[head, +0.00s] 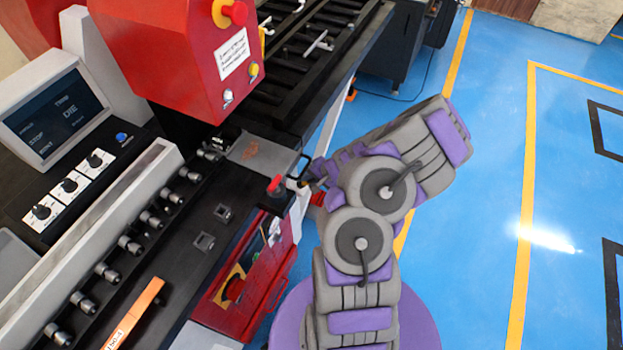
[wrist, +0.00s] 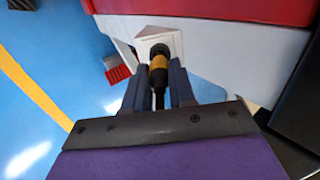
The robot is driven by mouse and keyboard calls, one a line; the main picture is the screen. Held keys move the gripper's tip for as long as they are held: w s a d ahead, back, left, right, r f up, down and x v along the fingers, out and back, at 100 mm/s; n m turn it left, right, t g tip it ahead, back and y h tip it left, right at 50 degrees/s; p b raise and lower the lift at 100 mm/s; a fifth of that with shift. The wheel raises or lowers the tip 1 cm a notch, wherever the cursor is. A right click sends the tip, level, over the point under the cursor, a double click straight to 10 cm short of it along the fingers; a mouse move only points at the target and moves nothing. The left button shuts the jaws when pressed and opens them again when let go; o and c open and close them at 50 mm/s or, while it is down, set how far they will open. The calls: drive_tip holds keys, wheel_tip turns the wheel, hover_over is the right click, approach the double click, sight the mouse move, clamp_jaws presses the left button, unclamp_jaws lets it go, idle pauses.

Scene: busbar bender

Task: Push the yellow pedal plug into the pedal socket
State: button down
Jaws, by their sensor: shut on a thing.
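In the wrist view my gripper (wrist: 159,92) is shut on the yellow pedal plug (wrist: 158,66), which has a yellow band and a black body with a cable-like tail. The plug's dark front end points at a pale block (wrist: 173,42) on the machine's side, which looks like the pedal socket's housing. The plug's tip is at or against the dark round opening there. The socket face is hidden behind the plug, so I cannot tell how deep it sits. In the head view my arm hides the plug and socket.
The red and black machine (head: 197,60) fills the left. Its control panel (head: 55,115) and black bed (head: 170,260) are there. In the wrist view a red bristled piece (wrist: 117,73) sits left of the socket block. Open blue floor (head: 480,220) lies to the right.

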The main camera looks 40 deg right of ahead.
drive_tip(key=shift+b+x, duration=0.9)
drive_tip(key=shift+x, duration=0.25)
drive_tip(key=c, duration=0.9)
unclamp_jaws()
drive_tip(key=shift+o, duration=0.2)
drive_tip(key=p+v, duration=0.4)
drive_tip(key=v, duration=1.3)
drive_tip(key=shift+s, duration=0.1)
